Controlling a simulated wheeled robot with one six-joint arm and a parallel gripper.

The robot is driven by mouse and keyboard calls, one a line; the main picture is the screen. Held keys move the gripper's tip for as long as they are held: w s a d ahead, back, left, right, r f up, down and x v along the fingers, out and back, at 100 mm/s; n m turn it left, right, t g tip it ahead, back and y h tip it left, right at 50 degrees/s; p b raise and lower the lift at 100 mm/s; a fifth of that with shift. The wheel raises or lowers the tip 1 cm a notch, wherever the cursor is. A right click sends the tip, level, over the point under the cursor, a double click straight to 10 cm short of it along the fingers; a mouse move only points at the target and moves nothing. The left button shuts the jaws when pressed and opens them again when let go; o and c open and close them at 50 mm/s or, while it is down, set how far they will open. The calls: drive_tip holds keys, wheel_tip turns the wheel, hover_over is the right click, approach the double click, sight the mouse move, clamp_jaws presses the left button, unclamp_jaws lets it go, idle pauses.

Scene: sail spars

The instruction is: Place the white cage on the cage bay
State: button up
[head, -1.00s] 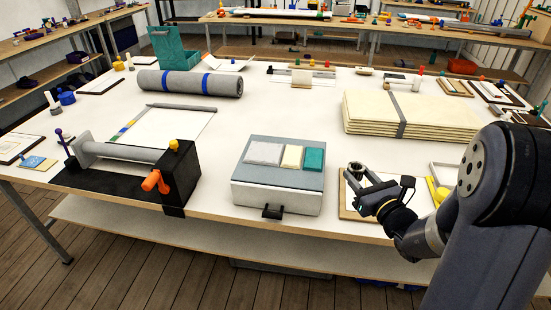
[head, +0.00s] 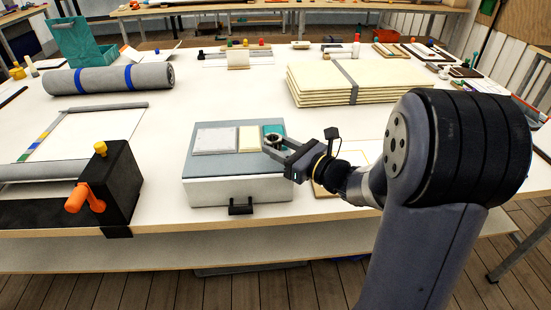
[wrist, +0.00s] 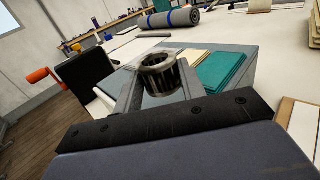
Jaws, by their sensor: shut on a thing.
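My gripper (head: 276,145) is shut on a small hollow ring-shaped thing (head: 272,139), apparently the cage. In the wrist view this ring (wrist: 160,73) stands roughly upright between the two fingers, open at the top. It looks metallic grey with a dark, ribbed inside, rather than plainly white. In the head view it is over the right part of the grey-topped box (head: 207,166), in front of the teal pad (head: 279,129). Contact with the box top cannot be told. No part is clearly recognisable as the cage bay.
A white pad (head: 214,141) and a cream pad (head: 249,139) lie on the box. A black crank stand (head: 120,185) with an orange handle is at left. A pale sheet stack (head: 318,88) is behind right. Bare tabletop lies behind the box.

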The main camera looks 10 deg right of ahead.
sight(279, 165)
drive_tip(key=shift+f, duration=1.85)
drive_tip(key=shift+f+b, duration=0.2)
drive_tip(key=shift+b, duration=0.2)
drive_tip(key=o, duration=1)
drive_tip(key=shift+o, duration=0.2)
drive_tip(key=shift+r, duration=0.1)
